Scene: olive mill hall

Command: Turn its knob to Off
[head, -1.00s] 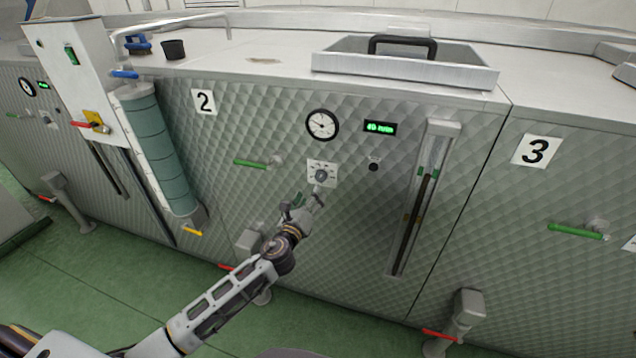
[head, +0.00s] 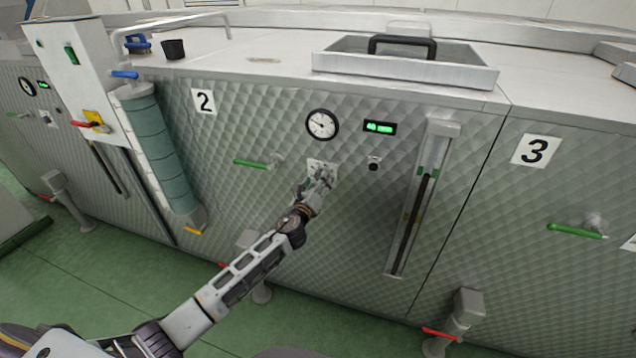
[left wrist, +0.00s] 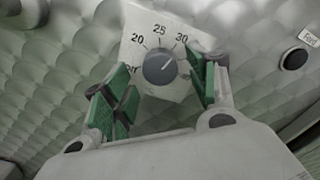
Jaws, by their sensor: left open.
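The round grey knob (left wrist: 159,68) sits on a white dial plate (left wrist: 137,48) with the marks 20, 25 and 30 in the left wrist view. Its light pointer line points up and right, near the 30. In the head view my left gripper (head: 318,180) covers most of the dial plate (head: 315,164) on the front of machine 2. My right gripper is not in view.
Above the plate are a round gauge (head: 322,124) and a green-lit display (head: 380,127). A black button (left wrist: 294,58) lies to the right of the dial. A green lever (head: 252,163) sticks out left of it, and a vertical sight glass (head: 421,200) stands to the right.

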